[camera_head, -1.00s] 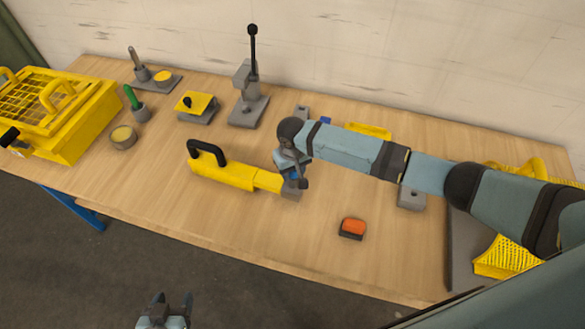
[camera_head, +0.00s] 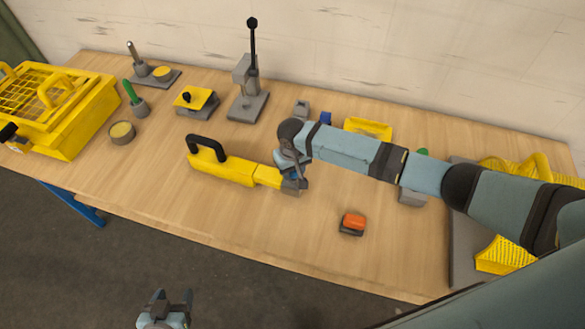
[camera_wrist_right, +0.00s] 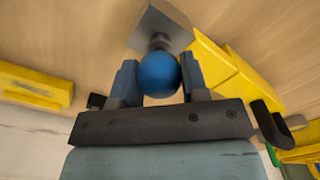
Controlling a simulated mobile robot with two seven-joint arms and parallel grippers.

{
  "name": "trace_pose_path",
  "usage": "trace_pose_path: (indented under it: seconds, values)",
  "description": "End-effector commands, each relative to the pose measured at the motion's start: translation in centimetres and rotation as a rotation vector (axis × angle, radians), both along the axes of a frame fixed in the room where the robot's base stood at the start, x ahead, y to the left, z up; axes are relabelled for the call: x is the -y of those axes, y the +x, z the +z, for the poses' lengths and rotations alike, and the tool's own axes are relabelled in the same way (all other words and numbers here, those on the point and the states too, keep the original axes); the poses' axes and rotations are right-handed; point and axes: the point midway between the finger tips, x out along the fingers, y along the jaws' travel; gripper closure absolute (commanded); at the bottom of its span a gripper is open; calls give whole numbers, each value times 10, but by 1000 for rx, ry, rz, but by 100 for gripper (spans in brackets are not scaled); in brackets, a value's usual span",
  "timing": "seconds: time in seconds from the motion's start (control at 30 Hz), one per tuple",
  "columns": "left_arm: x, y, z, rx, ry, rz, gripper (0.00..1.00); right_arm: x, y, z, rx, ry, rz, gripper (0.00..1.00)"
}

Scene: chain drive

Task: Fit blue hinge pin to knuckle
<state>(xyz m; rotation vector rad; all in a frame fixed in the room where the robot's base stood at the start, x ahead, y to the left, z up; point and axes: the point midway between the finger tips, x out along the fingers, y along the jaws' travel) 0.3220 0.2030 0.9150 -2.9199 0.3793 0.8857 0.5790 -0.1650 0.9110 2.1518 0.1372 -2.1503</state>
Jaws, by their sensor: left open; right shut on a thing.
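The blue hinge pin has a round blue head (camera_wrist_right: 158,74) and a short grey shank in the right wrist view. My right gripper (camera_wrist_right: 158,82) is shut on the head, one finger on each side. The grey knuckle (camera_wrist_right: 160,18) is right beyond the shank; I cannot tell how deep the shank sits in it. In the head view the knuckle (camera_head: 293,187) is at the right end of a yellow body with a black handle (camera_head: 222,170), and my right gripper (camera_head: 291,172) is just above it, mostly hiding the pin. My left gripper (camera_head: 167,306) is open and empty, off the table's front edge.
An orange-topped block (camera_head: 352,222) lies front right of the knuckle. A grey press (camera_head: 247,95), a yellow-topped fixture (camera_head: 196,100) and a yellow tray (camera_head: 368,128) stand behind. A yellow crate (camera_head: 60,110) is at the left. The table front is largely clear.

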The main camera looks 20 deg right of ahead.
Motion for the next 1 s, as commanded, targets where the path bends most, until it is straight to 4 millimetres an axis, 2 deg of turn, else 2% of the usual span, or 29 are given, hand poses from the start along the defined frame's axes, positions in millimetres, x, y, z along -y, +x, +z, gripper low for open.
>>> trace_pose_path:
  seconds: [0.53, 0.57, 0.67, 1.0]
  values:
    - [0, 7, -2, 11, -1, 0, 41, 0, 0, -14, 0, 0, 0, 86]
    - [0, 7, -1, 13, 0, 0, 41, 0, 0, -13, 0, 0, 0, 52]
    - [0, 9, -1, 15, 0, 0, 41, 0, 0, -13, 0, 0, 0, 29]
    - [1, 5, -3, 8, -2, -1, 41, 0, 0, -12, 0, 0, 0, 29]
